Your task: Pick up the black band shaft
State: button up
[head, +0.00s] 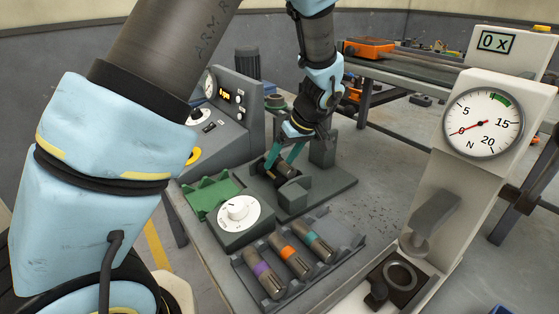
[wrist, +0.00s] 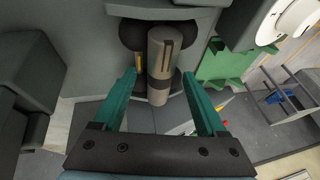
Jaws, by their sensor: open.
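My gripper (head: 281,160) is open, its two teal fingers pointing down over a dark grey fixture (head: 325,188). In the wrist view my gripper (wrist: 160,76) has one finger on either side of a grey-brown shaft (wrist: 159,80), with gaps at both sides. The shaft has a dark slot near its upper end and lies against black rounded supports (wrist: 130,34). In the head view this shaft (head: 285,170) shows partly between and behind the fingers.
Next to the fixture are a white dial (head: 239,211) and a green tray (head: 210,193). A control box (head: 228,110) stands behind; a press with a gauge (head: 483,122) stands right.

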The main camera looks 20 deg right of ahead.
jog(key=shift+f, duration=0.1)
jog(key=shift+c, duration=0.3)
grip_shut()
dwell(0.5)
